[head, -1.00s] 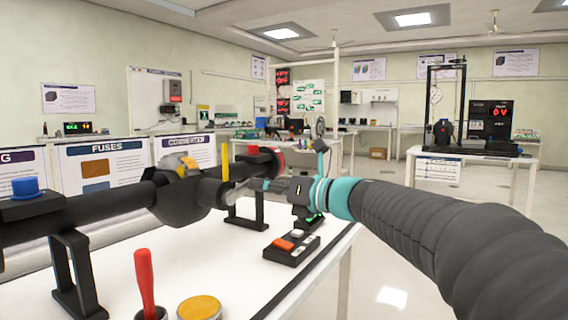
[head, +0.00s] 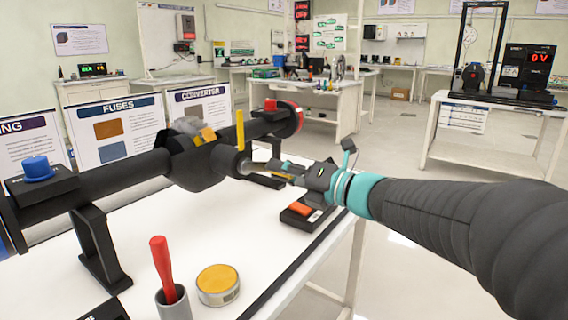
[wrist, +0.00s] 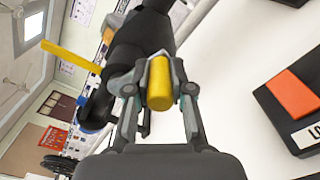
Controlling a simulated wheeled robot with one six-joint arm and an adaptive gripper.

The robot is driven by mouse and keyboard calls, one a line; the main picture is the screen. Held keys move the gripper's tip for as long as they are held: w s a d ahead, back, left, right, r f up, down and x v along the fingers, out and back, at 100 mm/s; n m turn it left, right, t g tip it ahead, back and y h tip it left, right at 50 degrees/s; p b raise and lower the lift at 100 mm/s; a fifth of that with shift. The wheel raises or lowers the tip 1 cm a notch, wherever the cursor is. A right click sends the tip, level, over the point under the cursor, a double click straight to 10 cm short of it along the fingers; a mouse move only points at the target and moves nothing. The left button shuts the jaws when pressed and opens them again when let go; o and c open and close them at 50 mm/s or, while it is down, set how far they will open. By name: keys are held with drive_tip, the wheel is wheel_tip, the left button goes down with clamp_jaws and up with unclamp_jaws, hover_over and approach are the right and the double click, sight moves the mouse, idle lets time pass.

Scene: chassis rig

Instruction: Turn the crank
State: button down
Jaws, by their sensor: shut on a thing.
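A black axle-like rig (head: 120,175) lies across the white table, with a bulky central housing (head: 205,160). An upright yellow bar (head: 240,130) rises beside the housing; a yellow bar also shows at upper left in the wrist view (wrist: 70,55). The crank's yellow cylindrical grip (wrist: 160,85) sits between my fingers in the wrist view. My gripper (wrist: 158,95) is shut on this grip, one finger on each side. In the head view my gripper (head: 285,172) reaches the rig from the right; its fingers hide most of the grip there.
A control box with an orange button (head: 300,209) sits just under my gripper. A red-handled tool (head: 162,262) in a grey cup, a yellow-topped round tin (head: 217,284) and a blue knob (head: 37,168) are nearer. The table's middle (head: 260,235) is clear.

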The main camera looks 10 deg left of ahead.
idle(0.3)
drive_tip(key=c, duration=1)
unclamp_jaws()
drive_tip(key=shift+d, duration=0.1)
drive_tip(key=v, duration=1.1)
drive_tip(key=shift+s+d, duration=0.2)
drive_tip(key=shift+d, duration=0.15)
